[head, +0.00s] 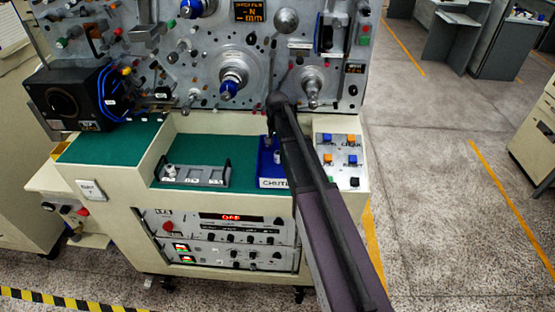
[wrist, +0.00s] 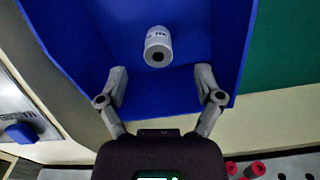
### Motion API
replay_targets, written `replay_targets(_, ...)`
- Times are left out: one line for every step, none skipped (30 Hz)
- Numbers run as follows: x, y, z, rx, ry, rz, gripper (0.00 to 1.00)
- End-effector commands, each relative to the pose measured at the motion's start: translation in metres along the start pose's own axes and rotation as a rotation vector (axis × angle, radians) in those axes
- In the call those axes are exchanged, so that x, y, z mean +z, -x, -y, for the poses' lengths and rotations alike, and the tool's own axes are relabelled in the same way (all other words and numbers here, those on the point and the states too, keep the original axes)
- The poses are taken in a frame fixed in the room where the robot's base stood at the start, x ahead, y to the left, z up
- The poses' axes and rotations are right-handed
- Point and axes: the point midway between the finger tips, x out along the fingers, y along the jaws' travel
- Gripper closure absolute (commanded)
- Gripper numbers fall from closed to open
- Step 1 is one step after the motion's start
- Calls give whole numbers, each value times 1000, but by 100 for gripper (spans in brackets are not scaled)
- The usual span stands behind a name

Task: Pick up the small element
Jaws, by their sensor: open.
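The small element (wrist: 158,46) is a short grey-white cylinder with dark print and a dark hole in its end. It lies in the blue chute tray (wrist: 90,40), beyond my fingertips in the wrist view. My gripper (wrist: 161,78) is open and empty, its fingers spread to either side below the element and not touching it. In the head view the blue chute (head: 272,183), with a white label, is at the right of the green worktop, and my arm covers part of it. My gripper is mostly hidden there behind my arm.
A grey labelled rack (head: 194,181) stands on the green worktop (head: 225,150) left of the chute. A button panel (head: 341,172) is to the right. The spindle panel (head: 260,100) rises behind. A black box (head: 62,100) with blue cables stands at the left.

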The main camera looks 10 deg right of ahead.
Motion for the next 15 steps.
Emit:
replay_targets(0,0,0,0,0,0,15)
replay_targets(0,0,0,0,0,0,15)
replay_targets(0,0,0,0,0,0,15)
replay_targets(0,0,0,0,0,0,15)
replay_targets(0,0,0,0,0,0,15)
replay_targets(0,0,0,0,0,0,15)
replay_targets(0,0,0,0,0,0,15)
replay_targets(0,0,0,0,0,0,15)
replay_targets(0,-1,0,0,0,0,15)
replay_targets(0,-2,0,0,0,0,15)
replay_targets(0,-2,0,0,0,0,15)
replay_targets(-1,-4,0,0,0,0,15)
replay_targets(-1,-6,0,0,0,0,15)
replay_targets(-1,-7,-1,0,0,0,15)
replay_targets(-2,-10,-1,0,0,0,15)
